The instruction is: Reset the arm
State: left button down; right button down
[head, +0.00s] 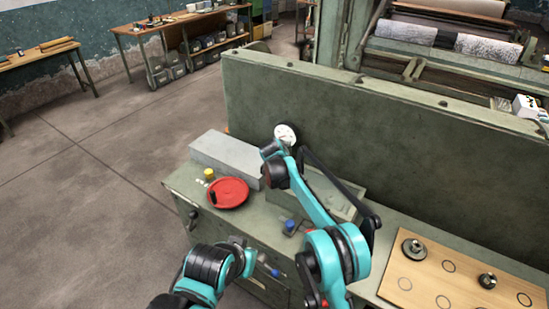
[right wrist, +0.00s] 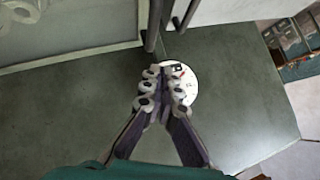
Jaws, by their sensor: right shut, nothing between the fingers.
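My right arm reaches up over the green bench in the head view. Its gripper (head: 272,150) is near a white round disc (head: 285,133) in front of the green upright panel. In the right wrist view the gripper (right wrist: 155,82) has its fingers together and holds nothing. The white disc (right wrist: 184,85), with small dark and red marks, lies just beyond and beside the fingertips; I cannot tell whether they touch. My left arm is low at the bottom of the head view, with its gripper (head: 243,252) by the bench front; its fingers are too unclear to judge.
A red round tray (head: 228,193) with a dark item, a yellow-topped piece (head: 209,174) and a grey block (head: 226,156) are on the bench. A blue-topped piece (head: 289,225) is close to the right arm. A wooden board (head: 430,278) with metal parts is at right.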

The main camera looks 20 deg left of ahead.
jog(key=a+r+p+v, duration=0.1)
jog(key=v, duration=0.9)
jog(key=s+d+r+n+g+b, duration=0.1)
jog(key=s+d+r, duration=0.1)
jog(key=s+d, duration=0.5)
jog(key=s+d+r+h+b, duration=0.1)
jog(key=s+d+r+b, duration=0.1)
jog(key=d, duration=0.9)
jog(key=s+d+r+n+g+b, duration=0.1)
jog(key=s+d+r, duration=0.1)
jog(key=s+d, duration=0.5)
jog(key=s+d+f+n+b, duration=0.1)
jog(key=s+d+f, duration=0.3)
jog(key=s, duration=0.4)
jog(key=s+d+f+n+b, duration=0.1)
jog(key=s+d+f, duration=0.3)
jog(key=s+d, duration=0.3)
jog(key=s+d+f+n+b, duration=0.1)
jog(key=s+d+f, duration=0.4)
jog(key=s, duration=0.4)
jog(key=shift+s+g, duration=0.2)
jog(key=shift+g, duration=0.2)
jog(key=shift+d, duration=0.15)
